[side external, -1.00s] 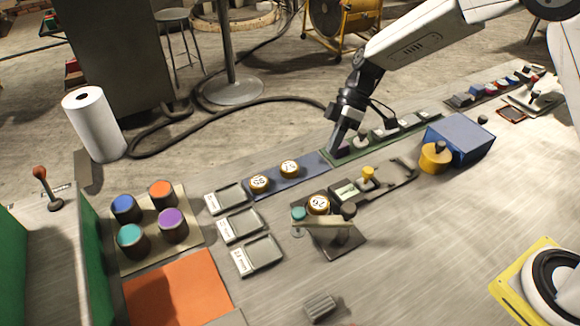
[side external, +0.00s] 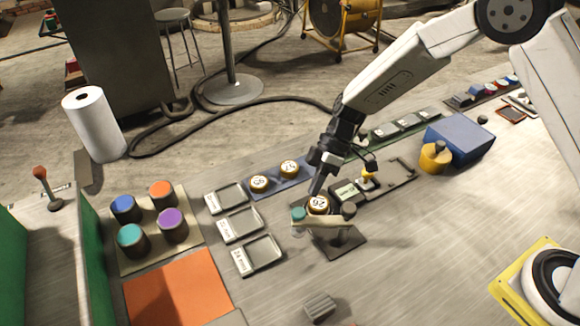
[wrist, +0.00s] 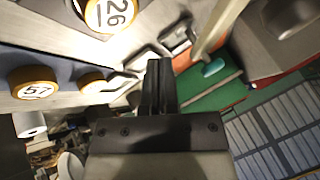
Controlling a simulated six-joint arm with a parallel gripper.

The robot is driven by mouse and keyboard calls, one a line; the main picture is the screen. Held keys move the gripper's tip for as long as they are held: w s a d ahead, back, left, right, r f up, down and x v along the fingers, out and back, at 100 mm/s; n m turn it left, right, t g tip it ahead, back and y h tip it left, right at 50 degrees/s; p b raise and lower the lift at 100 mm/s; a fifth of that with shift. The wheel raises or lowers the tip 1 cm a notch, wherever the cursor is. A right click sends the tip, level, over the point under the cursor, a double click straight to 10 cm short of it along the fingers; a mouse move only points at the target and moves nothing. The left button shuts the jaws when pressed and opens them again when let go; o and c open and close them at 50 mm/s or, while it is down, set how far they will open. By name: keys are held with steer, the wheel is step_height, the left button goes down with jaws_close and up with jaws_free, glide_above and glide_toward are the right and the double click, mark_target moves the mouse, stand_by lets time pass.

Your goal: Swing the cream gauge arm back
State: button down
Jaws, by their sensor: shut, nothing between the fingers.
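The cream gauge arm (side external: 325,222) lies across the dark gauge plate (side external: 345,246), with a teal knob (side external: 298,213) at its left end and a dark knob (side external: 348,210) near its right. My gripper (side external: 314,193) is shut and empty, pointing down close to the disc and behind the arm. I cannot tell whether it touches either. In the wrist view the closed fingers (wrist: 160,66) appear beside a cream bar (wrist: 218,28).
Two gold-rimmed discs stand on a blue strip (side external: 272,182). Three grey trays (side external: 240,224) lie left of the gauge. A small yellow-topped post (side external: 367,175), a yellow knob (side external: 435,157) and a blue block (side external: 462,138) stand to the right.

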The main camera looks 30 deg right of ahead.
mark_target(312, 224)
steer(key=shift+s+a, duration=0.5)
steer(key=shift+s, duration=0.4)
steer(key=shift+s+a, duration=0.5)
steer(key=shift+s, duration=0.4)
steer(key=shift+s+a+n+g, duration=0.2)
steer(key=shift+a+n+g, duration=0.15)
steer(key=shift+n, duration=0.25)
steer(key=shift+s+a+n+g+h, duration=0.35)
steer(key=shift+a+n+g+h, duration=0.1)
steer(key=shift+n, duration=0.55)
steer(key=shift+s+a+n+g+h, duration=0.25)
steer(key=shift+s+n+g+h, duration=0.15)
steer(key=shift+n, duration=0.35)
steer(key=shift+s+a+n+g+h, duration=0.3)
steer(key=shift+n+g+h, duration=0.1)
steer(key=shift+n, duration=0.35)
